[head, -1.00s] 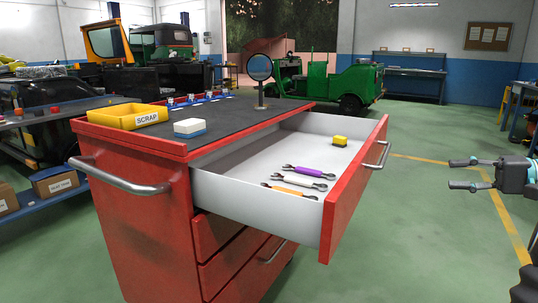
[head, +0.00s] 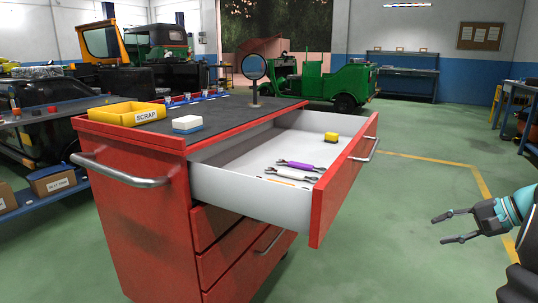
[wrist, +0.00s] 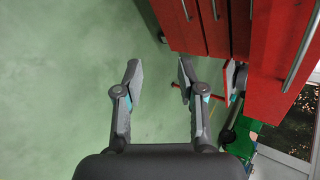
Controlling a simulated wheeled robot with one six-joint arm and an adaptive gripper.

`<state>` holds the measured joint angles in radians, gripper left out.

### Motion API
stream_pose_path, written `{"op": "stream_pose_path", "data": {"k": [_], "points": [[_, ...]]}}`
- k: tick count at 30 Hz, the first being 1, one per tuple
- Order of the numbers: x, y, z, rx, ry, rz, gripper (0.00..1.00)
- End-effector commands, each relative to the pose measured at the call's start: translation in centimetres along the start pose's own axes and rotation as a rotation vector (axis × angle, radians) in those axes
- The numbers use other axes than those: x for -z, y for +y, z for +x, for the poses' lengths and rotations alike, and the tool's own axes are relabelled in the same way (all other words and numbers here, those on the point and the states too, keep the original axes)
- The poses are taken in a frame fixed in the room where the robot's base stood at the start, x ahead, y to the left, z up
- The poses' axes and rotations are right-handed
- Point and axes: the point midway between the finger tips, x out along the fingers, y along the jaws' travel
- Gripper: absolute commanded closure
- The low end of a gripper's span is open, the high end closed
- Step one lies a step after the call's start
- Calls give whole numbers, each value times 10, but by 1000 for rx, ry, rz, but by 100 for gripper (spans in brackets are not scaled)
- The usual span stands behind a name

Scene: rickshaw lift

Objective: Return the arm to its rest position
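My gripper (head: 457,228) is at the right of the head view, with its fingers apart and nothing between them. It is in the air over the green floor, to the right of the open drawer (head: 262,203) and clear of it. In the wrist view my gripper (wrist: 157,80) also shows open and empty.
The red cabinet (head: 140,215) carries a yellow scrap bin (head: 125,112), a white and blue block (head: 187,123) and a round mirror (head: 253,68). A cabinet face (wrist: 275,25) shows at upper right in the wrist view. The floor (head: 410,180) right of the drawer is free.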

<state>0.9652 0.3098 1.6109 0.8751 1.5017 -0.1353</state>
Motion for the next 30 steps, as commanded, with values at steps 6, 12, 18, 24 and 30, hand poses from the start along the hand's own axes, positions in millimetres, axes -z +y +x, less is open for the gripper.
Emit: {"op": "stream_pose_path", "data": {"k": [6, 12, 18, 24, 30], "points": [[-56, 29, 38, -268, 57, -41, 61], [-121, 50, 63, -499, 113, -196, 61], [-182, 64, 78, -656, 160, -415, 61], [-240, 76, 87, -741, 190, -664, 61], [-296, 86, 94, -755, 190, -909, 61]]}}
